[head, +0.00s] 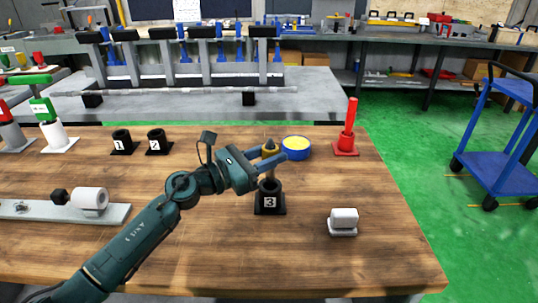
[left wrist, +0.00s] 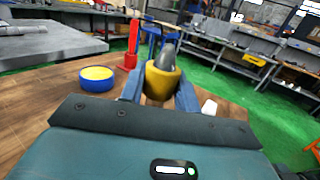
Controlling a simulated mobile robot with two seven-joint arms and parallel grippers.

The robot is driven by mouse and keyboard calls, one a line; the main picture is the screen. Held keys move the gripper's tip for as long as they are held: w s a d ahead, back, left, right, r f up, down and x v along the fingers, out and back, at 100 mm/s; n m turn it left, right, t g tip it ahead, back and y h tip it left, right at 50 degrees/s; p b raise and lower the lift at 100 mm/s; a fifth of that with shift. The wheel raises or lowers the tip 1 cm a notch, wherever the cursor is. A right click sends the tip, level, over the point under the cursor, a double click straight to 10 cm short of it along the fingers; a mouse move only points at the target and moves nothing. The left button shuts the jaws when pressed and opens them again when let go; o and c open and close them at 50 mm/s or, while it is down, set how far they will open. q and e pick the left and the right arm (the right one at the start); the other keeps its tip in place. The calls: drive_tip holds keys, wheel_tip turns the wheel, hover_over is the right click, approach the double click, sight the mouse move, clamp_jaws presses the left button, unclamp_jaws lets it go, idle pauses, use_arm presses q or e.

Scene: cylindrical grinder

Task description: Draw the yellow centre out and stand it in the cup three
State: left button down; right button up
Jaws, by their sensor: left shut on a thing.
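The yellow centre (head: 270,151), a yellow collar with a dark pointed tip, is held upright, point up, by my left gripper (head: 270,157). In the left wrist view the yellow centre (left wrist: 161,80) is between the two blue fingers of my left gripper (left wrist: 160,95), which are shut on it. Black cup three (head: 269,203), marked 3, stands on the table directly below the centre. A shank shows between the yellow collar and the cup's mouth; I cannot tell whether its lower end is inside the cup. My right gripper is not in view.
Cups one (head: 122,144) and two (head: 158,144) stand at the back left. A blue dish (head: 296,155) with yellow contents sits just behind the gripper. A red post (head: 347,137) stands at the back right, a white cylinder on a block (head: 343,220) at the front right.

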sight(269, 181)
use_arm(q)
drive_tip(key=shift+f+b, duration=0.3)
drive_tip(key=shift+b, duration=0.15)
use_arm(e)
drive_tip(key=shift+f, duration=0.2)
use_arm(q)
drive_tip(key=shift+f+b, duration=0.9)
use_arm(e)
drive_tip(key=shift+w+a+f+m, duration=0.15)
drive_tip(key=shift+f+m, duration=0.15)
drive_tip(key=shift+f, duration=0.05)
use_arm(q)
drive_tip(key=shift+f+b, duration=0.3)
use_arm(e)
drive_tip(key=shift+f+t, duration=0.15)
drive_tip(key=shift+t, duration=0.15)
use_arm(q)
drive_tip(key=shift+f, duration=0.2)
drive_tip(key=shift+f+b, duration=0.3)
drive_tip(key=shift+b, duration=0.2)
drive_tip(key=shift+f, duration=0.1)
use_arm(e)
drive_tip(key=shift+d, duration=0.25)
use_arm(q)
drive_tip(key=shift+f+b, duration=0.25)
drive_tip(key=shift+b, duration=0.05)
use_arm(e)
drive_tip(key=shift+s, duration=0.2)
